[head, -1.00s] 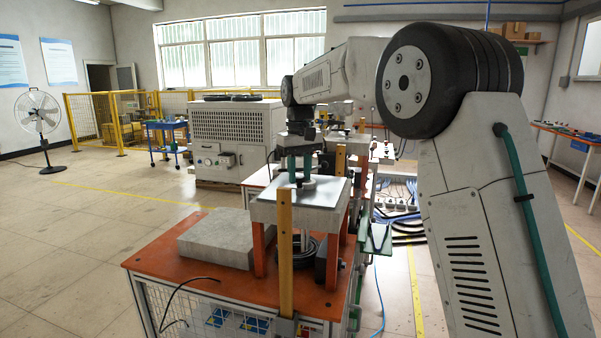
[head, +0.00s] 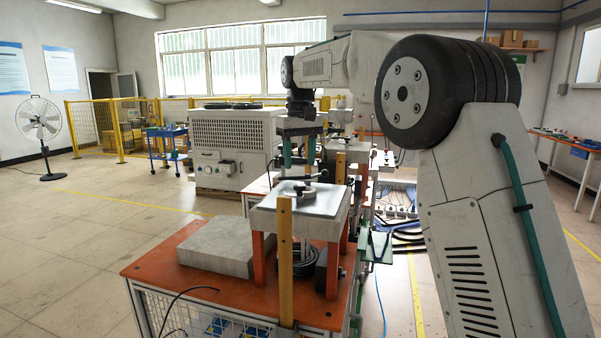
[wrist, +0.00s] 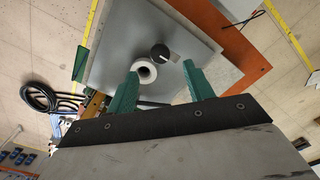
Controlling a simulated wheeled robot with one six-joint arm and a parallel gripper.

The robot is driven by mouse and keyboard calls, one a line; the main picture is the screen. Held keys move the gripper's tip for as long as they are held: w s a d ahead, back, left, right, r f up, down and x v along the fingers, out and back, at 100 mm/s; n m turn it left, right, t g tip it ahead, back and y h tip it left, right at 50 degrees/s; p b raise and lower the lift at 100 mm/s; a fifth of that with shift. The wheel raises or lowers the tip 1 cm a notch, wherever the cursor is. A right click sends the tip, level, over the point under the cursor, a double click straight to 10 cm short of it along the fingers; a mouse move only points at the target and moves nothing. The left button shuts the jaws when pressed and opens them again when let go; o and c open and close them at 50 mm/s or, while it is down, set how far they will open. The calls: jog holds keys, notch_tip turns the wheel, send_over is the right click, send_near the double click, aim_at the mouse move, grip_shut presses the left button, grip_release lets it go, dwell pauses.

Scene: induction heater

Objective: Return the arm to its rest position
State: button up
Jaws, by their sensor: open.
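My gripper (head: 299,152) hangs pointing down above the heater's grey top plate (head: 330,204). In the wrist view my gripper (wrist: 160,69) shows two green fingers spread apart with nothing held between them. A pale ring (wrist: 144,71) with a dark hole lies on the plate below the fingers, apart from them. Beside it is a black knob (wrist: 159,51). The ring is small and partly unclear in the head view. My arm reaches forward from the right, bent at its elbow.
The plate stands on orange legs over an orange-topped bench (head: 158,268). A grey block (head: 215,246) lies on the bench at left, and a yellow post (head: 285,255) rises in front. A large white cabinet (head: 232,150) stands behind. Open floor lies to the left.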

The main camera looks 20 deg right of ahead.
jog(key=shift+r, duration=0.7)
jog(key=shift+w+f, duration=0.15)
jog(key=shift+f, duration=0.05)
jog(key=s+d+f, duration=0.1)
jog(key=s+f, duration=0.3)
jog(key=s, duration=1.1)
jog(key=s+d+f+m+t, duration=0.1)
jog(key=s+f, duration=0.4)
jog(key=s, duration=1)
jog(key=s+d+f+m, duration=0.1)
jog(key=s+f, duration=0.4)
jog(key=s, duration=1.1)
jog(key=shift+f, duration=0.2)
jog(key=shift+d, duration=0.1)
jog(key=shift+c, duration=0.3)
